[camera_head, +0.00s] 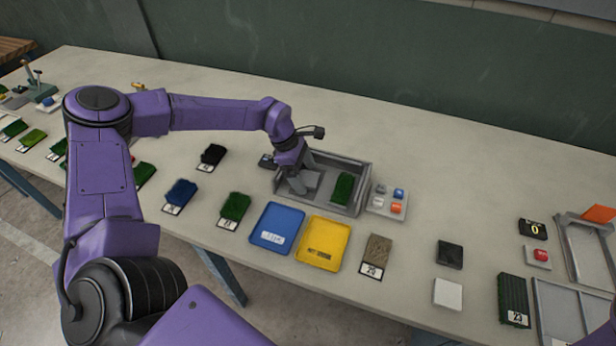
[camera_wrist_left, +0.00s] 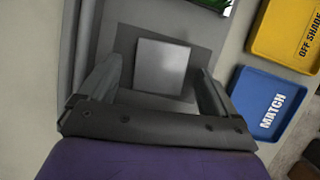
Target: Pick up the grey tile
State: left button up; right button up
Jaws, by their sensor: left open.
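The grey tile (camera_wrist_left: 162,66) is a light grey square lying flat on a darker grey surface in the left wrist view. It is inside the grey open-topped box (camera_head: 352,210) at the middle of the table. My left gripper (camera_head: 297,186) reaches down into the left part of this box. In the left wrist view its open fingers (camera_wrist_left: 156,88) stand on either side of the tile, with gaps and nothing held. In the head view the gripper partly hides the tile. My right gripper is not in view.
A green turf sample (camera_head: 343,188) lies in the box, right of my gripper. A button panel (camera_head: 388,200) adjoins the box's right side. A blue MATCH tray (camera_head: 277,228) and yellow OFF SHADE tray (camera_head: 323,243) stand in front. Black (camera_head: 450,253) and white (camera_head: 447,293) tiles lie farther right.

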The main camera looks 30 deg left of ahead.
pick_arm(q)
jog(key=c, duration=1.2)
